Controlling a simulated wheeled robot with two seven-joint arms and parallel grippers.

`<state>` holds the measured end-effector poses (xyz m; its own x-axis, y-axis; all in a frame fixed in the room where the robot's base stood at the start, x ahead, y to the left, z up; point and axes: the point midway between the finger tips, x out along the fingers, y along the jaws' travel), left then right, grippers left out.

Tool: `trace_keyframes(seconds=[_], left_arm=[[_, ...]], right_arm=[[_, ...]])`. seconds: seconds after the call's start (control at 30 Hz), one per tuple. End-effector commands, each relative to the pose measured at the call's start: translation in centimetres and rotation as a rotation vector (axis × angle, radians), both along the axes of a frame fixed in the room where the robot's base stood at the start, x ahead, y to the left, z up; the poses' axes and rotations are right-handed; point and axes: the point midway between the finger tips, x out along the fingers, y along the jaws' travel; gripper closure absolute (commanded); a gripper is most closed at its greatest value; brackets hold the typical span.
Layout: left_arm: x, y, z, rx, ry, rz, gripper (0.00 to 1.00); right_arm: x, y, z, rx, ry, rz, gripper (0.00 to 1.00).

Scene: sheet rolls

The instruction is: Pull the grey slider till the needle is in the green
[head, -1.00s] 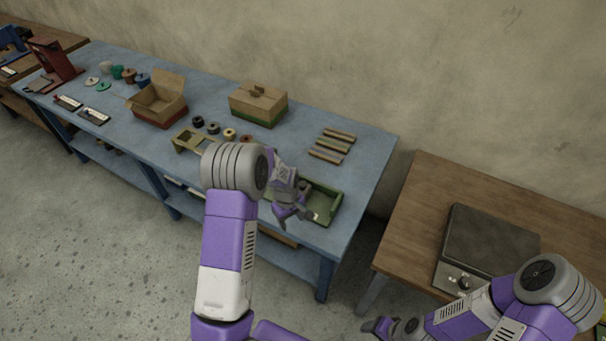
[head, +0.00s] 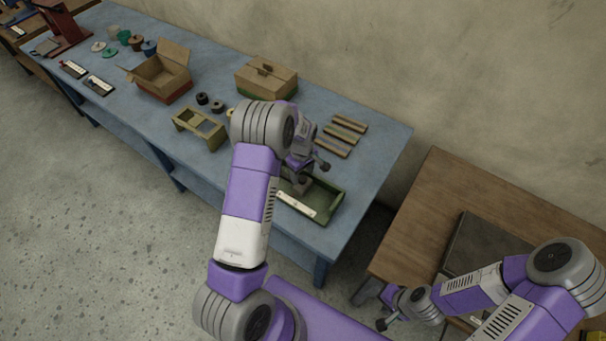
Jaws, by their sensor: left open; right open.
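I cannot make out a grey slider, a needle or a green zone for certain. A green tray (head: 322,212) with a pale strip on its front wall sits at the near right end of the blue bench; my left arm hides part of it. My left gripper (head: 310,172) is open and over the tray's back left part; I cannot tell whether it touches anything. My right gripper (head: 385,311) is open, low at the front left of the wooden table, apart from the tray.
The blue bench (head: 372,185) also holds wooden bars (head: 340,136), a closed carton (head: 266,78), an open carton (head: 160,75), a tan frame (head: 200,128) and several spools. A dark flat device (head: 480,243) on the wooden table (head: 440,200) is partly behind my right arm.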

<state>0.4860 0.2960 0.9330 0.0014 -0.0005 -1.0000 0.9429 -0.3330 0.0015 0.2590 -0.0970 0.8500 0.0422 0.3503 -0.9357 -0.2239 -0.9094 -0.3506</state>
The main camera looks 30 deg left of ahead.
Motion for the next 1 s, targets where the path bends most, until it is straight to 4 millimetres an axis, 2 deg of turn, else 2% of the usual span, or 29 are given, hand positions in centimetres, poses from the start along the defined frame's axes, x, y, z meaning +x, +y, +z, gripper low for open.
trace_keyframes(seconds=[0.03,0.2,0.5,0.87,0.9,1.0], left_arm=[[0.0,0.0,-0.8,0.000,0.003,0.000,0.40],[0.0,0.0,-2.1,0.000,0.001,0.000,0.40],[0.1,0.0,-2.2,0.001,-0.001,-0.001,0.41],[0.0,0.0,-2.2,0.001,-0.001,-0.001,0.96],[0.0,0.0,-2.2,0.001,-0.001,-0.001,1.00],[0.1,0.0,-2.2,0.001,-0.001,-0.001,1.00]], right_arm=[[0.0,0.0,0.0,0.000,-0.001,0.000,0.39],[0.1,0.0,0.0,0.000,-0.001,0.000,0.39],[0.1,0.0,0.0,0.000,-0.001,0.000,0.39],[0.1,0.0,0.0,0.000,-0.001,0.000,0.39],[0.1,0.0,0.0,0.000,-0.001,0.000,0.39],[0.1,0.0,0.0,0.000,-0.001,0.000,0.39]])
